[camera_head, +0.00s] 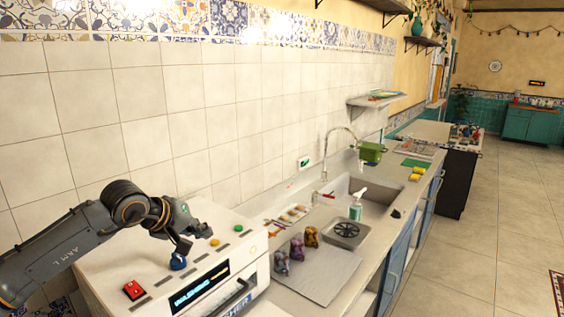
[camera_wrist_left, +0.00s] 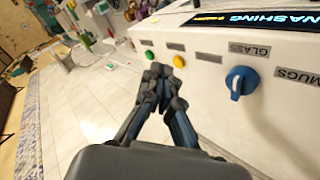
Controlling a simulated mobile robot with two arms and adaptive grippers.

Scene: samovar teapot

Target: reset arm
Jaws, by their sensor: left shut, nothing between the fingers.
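My left gripper (camera_head: 183,246) is shut and empty, above the top panel of a white washing machine (camera_head: 240,232) in the head view. It is close to the blue knob (camera_head: 178,261). In the left wrist view the shut fingers (camera_wrist_left: 160,72) point toward the panel with the green button (camera_wrist_left: 149,55), the yellow button (camera_wrist_left: 179,61) and the blue knob (camera_wrist_left: 241,81). The red button (camera_head: 133,289) is on the panel's left in the head view. The machine's display is lit and reads "WASHING". My right gripper is in neither view.
Several small figurine-like items (camera_head: 296,248) stand on a drain board (camera_head: 318,279) right of the machine. Beyond are a sink (camera_head: 362,192), a soap bottle (camera_head: 356,207), a faucet (camera_head: 328,150) and a green pot (camera_head: 372,152). The tiled wall (camera_head: 150,110) borders the counter; the floor at right is clear.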

